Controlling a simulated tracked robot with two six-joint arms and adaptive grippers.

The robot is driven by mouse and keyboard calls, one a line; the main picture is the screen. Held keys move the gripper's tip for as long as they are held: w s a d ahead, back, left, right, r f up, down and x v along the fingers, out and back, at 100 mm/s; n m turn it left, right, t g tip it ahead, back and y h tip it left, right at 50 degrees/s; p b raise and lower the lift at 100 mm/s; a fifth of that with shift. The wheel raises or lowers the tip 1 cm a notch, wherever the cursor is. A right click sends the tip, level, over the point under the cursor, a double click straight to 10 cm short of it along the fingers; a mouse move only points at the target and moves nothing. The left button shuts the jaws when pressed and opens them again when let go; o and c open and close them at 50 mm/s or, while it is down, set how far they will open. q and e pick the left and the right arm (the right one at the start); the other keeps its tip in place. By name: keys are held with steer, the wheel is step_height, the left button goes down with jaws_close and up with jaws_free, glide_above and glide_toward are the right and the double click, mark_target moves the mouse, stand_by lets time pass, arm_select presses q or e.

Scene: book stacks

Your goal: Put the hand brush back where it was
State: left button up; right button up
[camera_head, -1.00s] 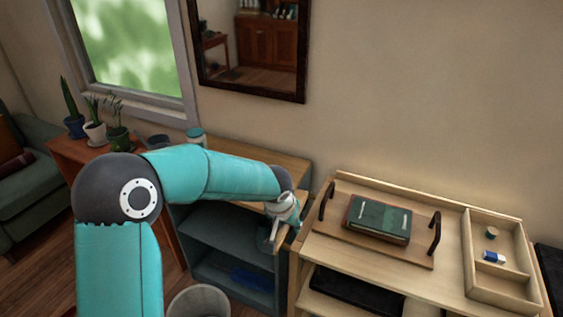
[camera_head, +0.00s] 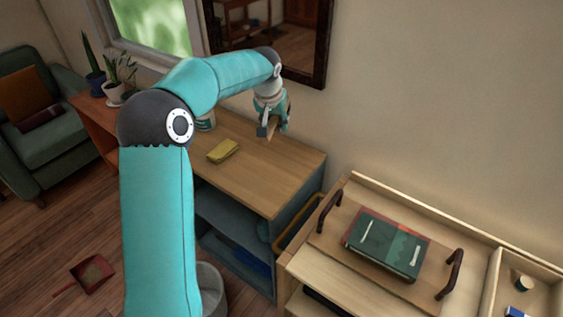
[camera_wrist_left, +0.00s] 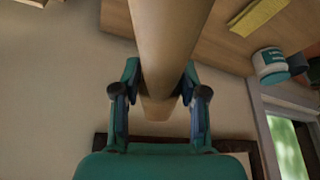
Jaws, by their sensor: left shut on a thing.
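My left gripper (camera_head: 273,127) is above the back right part of the wooden-topped cabinet (camera_head: 265,185), near the wall. In the left wrist view its two fingers (camera_wrist_left: 160,85) close on either side of a smooth tan wooden piece (camera_wrist_left: 168,35), which looks like the hand brush's handle. The bristles do not show clearly in either view. In the head view the gripper mostly hides the held piece. I cannot tell whether it touches the cabinet top. My right gripper is not in view.
A folded yellow cloth (camera_head: 223,151) and a white-and-teal tub (camera_head: 205,123) are on the cabinet top. A wooden trolley (camera_head: 343,289) holds a tray with a green book (camera_head: 385,245). A red dustpan (camera_head: 84,276) lies on the floor. The cabinet top's front right is clear.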

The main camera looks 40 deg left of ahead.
arm_select(q)
step_height(320, 180, down, 17)
steer(key=shift+d+p, duration=0.1)
steer(key=shift+p, duration=0.4)
steer(key=o, duration=1.1)
steer(key=b+v, duration=0.1)
steer(key=v, duration=1.1)
